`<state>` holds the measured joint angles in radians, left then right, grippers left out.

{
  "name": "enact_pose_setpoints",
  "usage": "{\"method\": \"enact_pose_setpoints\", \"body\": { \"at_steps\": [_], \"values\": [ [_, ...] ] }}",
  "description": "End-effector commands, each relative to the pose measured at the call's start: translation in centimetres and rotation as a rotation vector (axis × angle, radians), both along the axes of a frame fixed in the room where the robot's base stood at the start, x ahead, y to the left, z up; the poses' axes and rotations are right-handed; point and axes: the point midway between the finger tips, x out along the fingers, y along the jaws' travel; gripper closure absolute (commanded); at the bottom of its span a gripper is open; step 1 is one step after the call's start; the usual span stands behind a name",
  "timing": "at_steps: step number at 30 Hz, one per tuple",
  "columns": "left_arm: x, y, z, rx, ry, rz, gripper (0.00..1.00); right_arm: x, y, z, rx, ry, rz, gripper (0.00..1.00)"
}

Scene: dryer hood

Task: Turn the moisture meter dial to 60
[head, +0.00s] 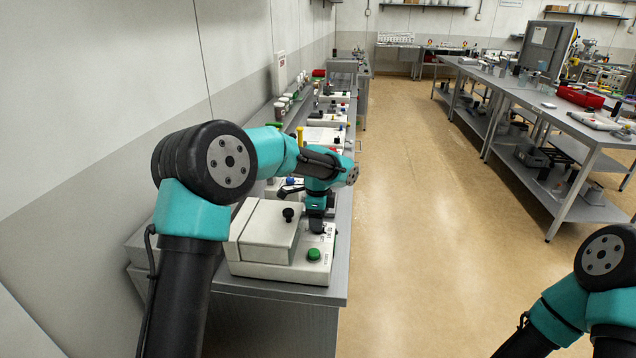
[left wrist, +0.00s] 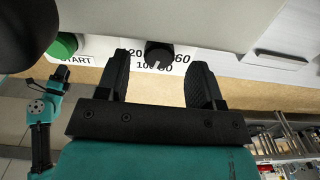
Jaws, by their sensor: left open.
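The moisture meter (head: 262,232) is a cream box with a lid and black knob, standing on the near end of the bench. Its black dial (left wrist: 158,54) shows in the left wrist view, with printed numbers around it, including 20, 60, 80 and 100. The dial's setting is too small to read surely. My left gripper (head: 317,228) points down over the meter's front panel. In the left wrist view its open fingers (left wrist: 160,68) stand on either side of the dial, with gaps visible. In the head view the gripper hides the dial.
A green START button (head: 313,254) is beside the dial on the same panel; it also shows in the left wrist view (left wrist: 62,46). Other instruments line the bench behind, against the wall. The floor aisle (head: 430,200) to the right is clear.

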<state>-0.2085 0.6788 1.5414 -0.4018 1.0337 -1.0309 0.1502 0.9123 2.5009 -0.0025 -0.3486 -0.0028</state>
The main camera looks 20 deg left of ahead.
Motion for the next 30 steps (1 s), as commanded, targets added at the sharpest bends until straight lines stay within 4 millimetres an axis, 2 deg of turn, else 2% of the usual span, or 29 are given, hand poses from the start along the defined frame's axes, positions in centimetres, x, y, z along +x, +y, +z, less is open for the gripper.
{"method": "enact_pose_setpoints", "body": {
  "at_steps": [18, 24, 30],
  "values": [
    [0.0, -0.1, 11.8, -0.002, -0.003, 0.0, 0.39, 0.0, 0.0, 0.0, 0.0, 0.0, 0.0, 0.57],
    [0.0, -0.1, 14.1, -0.001, -0.001, 0.0, 0.39, 0.0, 0.0, 0.0, 0.0, 0.0, 0.0, 0.57],
    [0.0, 0.0, 14.6, 0.0, 0.0, -0.001, 0.39, 0.0, 0.0, 0.0, 0.0, 0.0, 0.0, 0.57]
  ]
}}
